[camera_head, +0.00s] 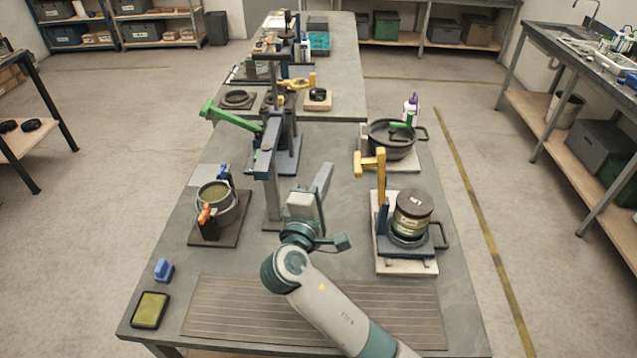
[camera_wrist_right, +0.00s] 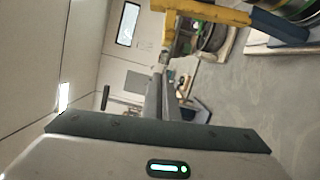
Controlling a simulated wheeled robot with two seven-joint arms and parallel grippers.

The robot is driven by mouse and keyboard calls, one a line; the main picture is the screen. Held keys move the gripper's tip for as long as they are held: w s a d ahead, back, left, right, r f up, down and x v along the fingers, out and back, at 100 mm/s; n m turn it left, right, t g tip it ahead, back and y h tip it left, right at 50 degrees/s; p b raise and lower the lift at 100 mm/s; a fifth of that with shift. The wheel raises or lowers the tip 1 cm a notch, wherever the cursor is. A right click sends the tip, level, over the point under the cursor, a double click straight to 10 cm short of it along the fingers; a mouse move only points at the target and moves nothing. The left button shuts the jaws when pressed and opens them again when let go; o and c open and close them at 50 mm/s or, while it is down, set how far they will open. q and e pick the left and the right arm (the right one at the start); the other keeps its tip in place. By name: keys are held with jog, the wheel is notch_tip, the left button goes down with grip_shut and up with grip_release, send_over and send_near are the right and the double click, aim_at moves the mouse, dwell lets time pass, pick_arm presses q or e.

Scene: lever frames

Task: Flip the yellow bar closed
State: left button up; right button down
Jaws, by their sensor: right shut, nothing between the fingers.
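The yellow bar (camera_head: 381,178) stands upright on a blue post at the left side of a fixture on a pale base (camera_head: 405,266). A short yellow crosspiece sticks out left at its top. A dark, round lidded jar (camera_head: 412,212) sits in the fixture, right of the bar. My right gripper (camera_head: 325,180) is shut and empty, left of the yellow bar and apart from it in the head view. In the right wrist view, the yellow bar (camera_wrist_right: 205,12) crosses the top, beyond the shut fingers (camera_wrist_right: 166,80). My left gripper is not in view.
A tall grey-blue post (camera_head: 270,185) stands close left of my right gripper. A clamp fixture with a round pot (camera_head: 213,195) is at left, and a black pan (camera_head: 391,138) is behind the bar. A ribbed mat (camera_head: 225,310) lies at the front.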

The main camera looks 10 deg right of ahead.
jog(key=d, duration=0.1)
jog(key=d+p, duration=0.2)
jog(key=d, duration=0.1)
jog(key=shift+s+r, duration=0.25)
jog(key=shift+s, duration=0.15)
jog(key=shift+w, duration=0.1)
